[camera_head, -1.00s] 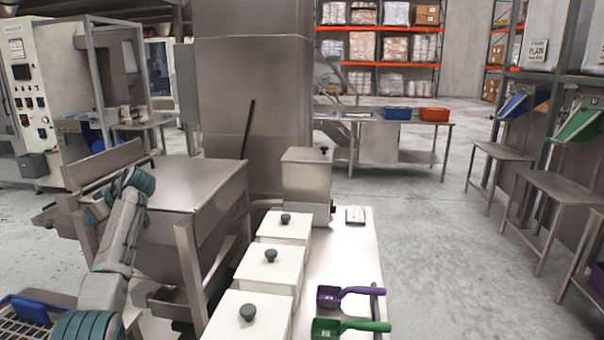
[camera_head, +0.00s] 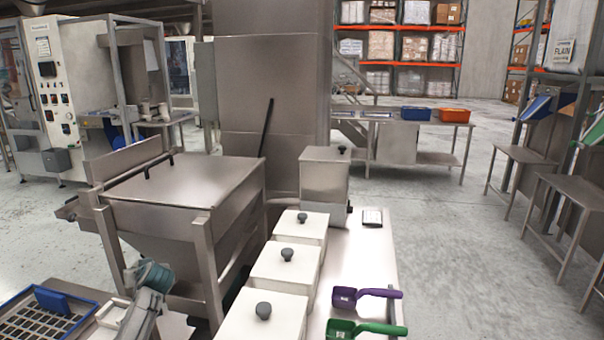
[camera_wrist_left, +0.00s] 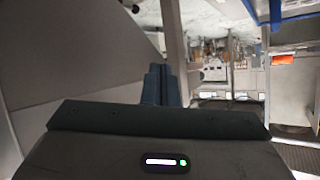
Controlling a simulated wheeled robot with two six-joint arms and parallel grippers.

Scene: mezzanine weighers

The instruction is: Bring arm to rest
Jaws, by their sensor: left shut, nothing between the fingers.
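My left arm (camera_head: 147,300) shows at the lower left of the head view, in front of the steel hopper (camera_head: 180,190); its gripper is hidden or out of frame there. In the left wrist view my left gripper (camera_wrist_left: 158,75) has its dark fingers together with nothing between them. A plain grey surface fills the left of that view, close to the fingers. My right arm and gripper are not in view.
White lidded bins (camera_head: 285,262) stand on a bench at centre. A purple scoop (camera_head: 345,297) and a green scoop (camera_head: 343,329) lie beside them. A blue-framed grid tray (camera_head: 45,322) is at lower left. Open floor lies to the right.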

